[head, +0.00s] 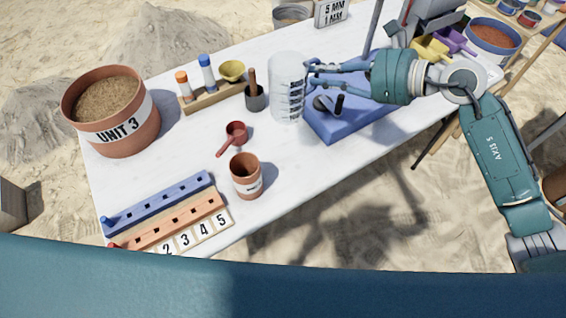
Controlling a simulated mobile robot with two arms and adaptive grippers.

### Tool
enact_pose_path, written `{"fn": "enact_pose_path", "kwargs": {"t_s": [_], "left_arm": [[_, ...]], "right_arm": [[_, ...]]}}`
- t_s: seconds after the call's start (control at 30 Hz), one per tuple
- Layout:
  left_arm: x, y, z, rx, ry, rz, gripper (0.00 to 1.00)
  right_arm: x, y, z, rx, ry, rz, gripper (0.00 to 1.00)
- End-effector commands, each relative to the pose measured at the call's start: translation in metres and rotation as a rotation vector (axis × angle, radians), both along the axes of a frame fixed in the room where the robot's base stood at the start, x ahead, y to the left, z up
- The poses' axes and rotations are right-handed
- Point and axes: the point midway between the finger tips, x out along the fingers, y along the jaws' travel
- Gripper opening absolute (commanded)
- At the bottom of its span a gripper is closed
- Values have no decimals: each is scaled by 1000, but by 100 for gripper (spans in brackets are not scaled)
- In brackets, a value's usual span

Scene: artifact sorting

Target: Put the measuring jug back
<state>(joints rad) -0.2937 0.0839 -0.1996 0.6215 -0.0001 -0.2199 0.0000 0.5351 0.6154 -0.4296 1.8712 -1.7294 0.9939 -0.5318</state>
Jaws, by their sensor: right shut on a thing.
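The measuring jug (287,88) is a clear, upright cylinder with dark graduation marks. My right gripper (311,80) reaches in from the right and is shut on the jug's right side. I cannot tell whether the jug's base touches the table. My left gripper is not in view.
A dark cup with a brown handle (254,98) stands close left of the jug. A red scoop (236,132), a terracotta pot (246,176), peg racks (160,210) and the UNIT 3 bucket (118,124) occupy the left part.

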Motion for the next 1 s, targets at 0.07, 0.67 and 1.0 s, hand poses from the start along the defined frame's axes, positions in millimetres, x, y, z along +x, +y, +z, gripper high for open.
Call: {"fn": "enact_pose_path", "kwargs": {"t_s": [0.07,0.67,1.0], "left_arm": [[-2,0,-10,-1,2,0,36],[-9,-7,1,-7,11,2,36],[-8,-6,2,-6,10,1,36]], "right_arm": [[-2,-5,-3,0,-2,-7,0],[-4,-7,-130,6,7,-12,0],[-4,-6,-169,4,4,-11,0]]}}
